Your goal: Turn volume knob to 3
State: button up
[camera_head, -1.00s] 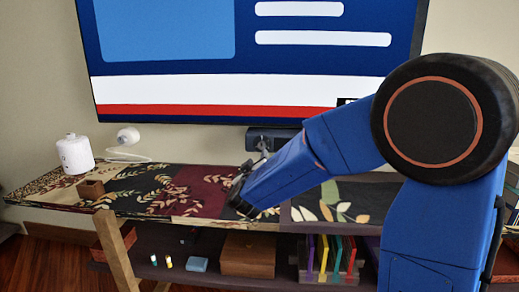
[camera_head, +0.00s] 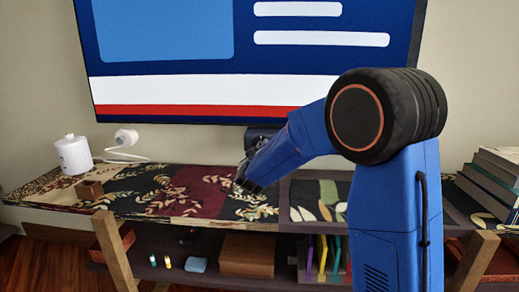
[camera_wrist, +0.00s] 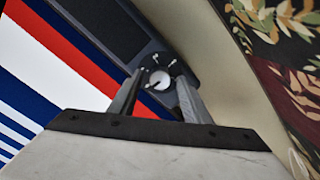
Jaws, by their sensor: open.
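The volume knob (camera_wrist: 159,79) is a small pale round knob in the wrist view, on a dark round dial with short white marks around it. I cannot read any numbers on it. My gripper (camera_wrist: 161,88) is open, with one finger on each side of the knob in the picture. I cannot tell if the fingers touch it. In the head view, a dark box (camera_head: 262,137) under the screen is partly hidden by my arm. My gripper's end (camera_head: 243,170) shows there only small and dark, near the box. The knob is not visible in the head view.
The large screen (camera_head: 190,88) hangs just above. A patterned shelf top (camera_head: 150,190) runs below my arm. Stacked books (camera_head: 490,180) are at right. A wooden box (camera_head: 247,255) sits on the lower shelf.

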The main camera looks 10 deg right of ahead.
jog(key=c, duration=1)
jog(key=shift+c, duration=0.2)
jog(key=shift+m, duration=0.3)
